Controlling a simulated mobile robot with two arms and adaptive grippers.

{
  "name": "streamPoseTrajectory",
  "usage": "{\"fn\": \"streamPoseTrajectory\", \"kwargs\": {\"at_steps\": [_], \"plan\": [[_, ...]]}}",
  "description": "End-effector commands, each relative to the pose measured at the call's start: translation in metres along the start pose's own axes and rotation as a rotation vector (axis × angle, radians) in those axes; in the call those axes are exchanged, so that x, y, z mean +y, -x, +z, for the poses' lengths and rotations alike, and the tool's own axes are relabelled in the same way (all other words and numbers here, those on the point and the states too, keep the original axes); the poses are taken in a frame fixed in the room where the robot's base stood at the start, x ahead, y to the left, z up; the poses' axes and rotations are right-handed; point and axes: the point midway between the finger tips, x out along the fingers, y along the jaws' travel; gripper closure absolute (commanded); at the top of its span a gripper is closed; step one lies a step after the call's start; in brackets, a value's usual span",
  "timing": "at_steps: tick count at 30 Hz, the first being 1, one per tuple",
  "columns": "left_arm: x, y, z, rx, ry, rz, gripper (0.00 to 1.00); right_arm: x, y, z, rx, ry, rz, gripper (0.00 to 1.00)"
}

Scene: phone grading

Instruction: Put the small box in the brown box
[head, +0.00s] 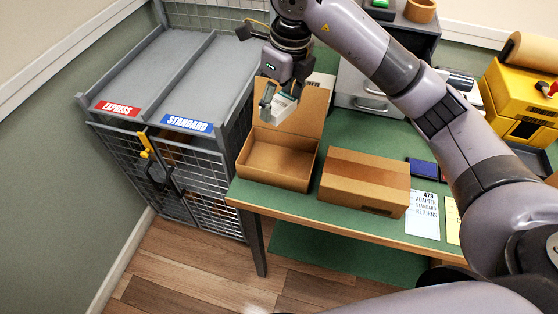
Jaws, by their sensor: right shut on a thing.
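My right gripper (279,101) hangs from the top of the head view and is shut on a small white box (281,109). The gripper's fingers cover part of the small box. It is held above the back part of an open brown box (242,163), in front of that box's raised lid (311,108). The open brown box stands at the left end of the green table, and its visible inside looks empty. A closed brown box (366,181) stands to its right. My left gripper is not in view.
A wire cage with sloped grey chutes labelled EXPRESS (118,108) and STANDARD (187,124) stands left of the green table (318,217). Right of the closed box lie a dark blue pad (422,169) and a printed sheet (423,215). A yellow machine (520,95) stands at the right.

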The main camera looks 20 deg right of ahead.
Motion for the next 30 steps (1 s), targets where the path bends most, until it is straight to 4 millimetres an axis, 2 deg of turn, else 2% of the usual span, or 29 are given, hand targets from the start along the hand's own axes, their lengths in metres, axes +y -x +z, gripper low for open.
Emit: {"fn": "streamPoseTrajectory", "kwargs": {"at_steps": [3,13,16,23,30], "plan": [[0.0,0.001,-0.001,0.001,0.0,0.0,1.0,0.002,-0.033,-0.007,0.008,0.001,0.008,0.7],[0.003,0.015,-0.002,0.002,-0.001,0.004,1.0,0.001,-0.113,-0.019,0.006,0.002,0.004,0.7],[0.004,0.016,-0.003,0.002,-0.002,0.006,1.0,0.001,-0.128,-0.021,0.003,0.003,0.003,0.7],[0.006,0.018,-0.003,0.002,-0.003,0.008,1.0,0.001,-0.145,-0.023,0.003,0.004,0.002,0.7],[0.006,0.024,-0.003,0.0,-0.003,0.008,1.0,0.001,-0.178,-0.028,0.003,0.005,0.003,0.7]]}}
